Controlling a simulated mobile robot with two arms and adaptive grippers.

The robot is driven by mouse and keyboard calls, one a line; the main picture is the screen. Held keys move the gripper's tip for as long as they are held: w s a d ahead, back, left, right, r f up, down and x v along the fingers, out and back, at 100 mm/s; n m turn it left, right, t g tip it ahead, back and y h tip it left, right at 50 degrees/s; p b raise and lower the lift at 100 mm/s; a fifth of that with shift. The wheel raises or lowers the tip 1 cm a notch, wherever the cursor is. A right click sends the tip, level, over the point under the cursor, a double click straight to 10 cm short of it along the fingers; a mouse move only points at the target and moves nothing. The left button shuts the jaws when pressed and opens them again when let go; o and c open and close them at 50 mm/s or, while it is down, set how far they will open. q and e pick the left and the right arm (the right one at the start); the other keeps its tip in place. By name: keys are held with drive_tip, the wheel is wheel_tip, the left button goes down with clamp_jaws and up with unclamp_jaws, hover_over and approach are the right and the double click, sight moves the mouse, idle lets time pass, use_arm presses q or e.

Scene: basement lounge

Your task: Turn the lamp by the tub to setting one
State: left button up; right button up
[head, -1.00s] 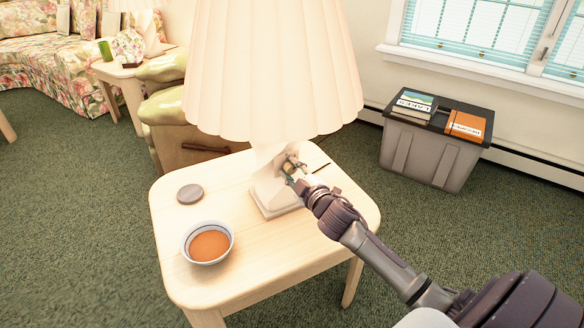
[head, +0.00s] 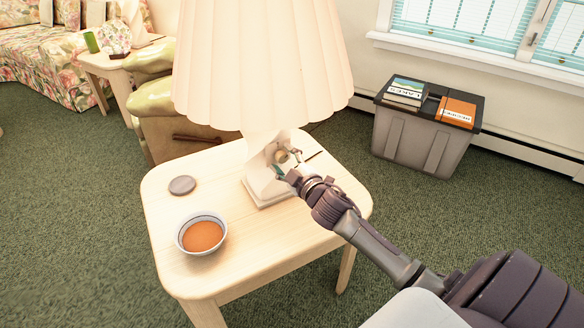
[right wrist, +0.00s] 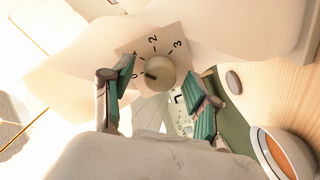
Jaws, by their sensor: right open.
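A lit lamp with a pleated cream shade (head: 262,70) and a white base (head: 258,178) stands on a pale wood side table. Its round beige knob (right wrist: 161,72) sits on a dial plate (right wrist: 152,42) on which 0, 2 and 3 can be read. A dark mark on the knob lies on its left side, toward the 0. The grey tub (head: 412,140) stands on the carpet to the right. My right gripper (head: 284,160) is open at the lamp's base, its green-padded fingers on either side of the knob; I cannot tell whether they touch it. My left gripper is out of view.
The side table (head: 225,265) also holds a bowl of orange contents (head: 201,236) and a grey disc (head: 182,185). Books (head: 408,90) lie on the tub. A green-cushioned chair (head: 153,98) is behind the table. Carpet is clear at left.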

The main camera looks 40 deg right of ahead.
drive_tip(key=s, duration=1.1)
drive_tip(key=shift+s+a+r, duration=0.2)
drive_tip(key=shift+s+a, duration=0.05)
drive_tip(key=shift+a, duration=0.2)
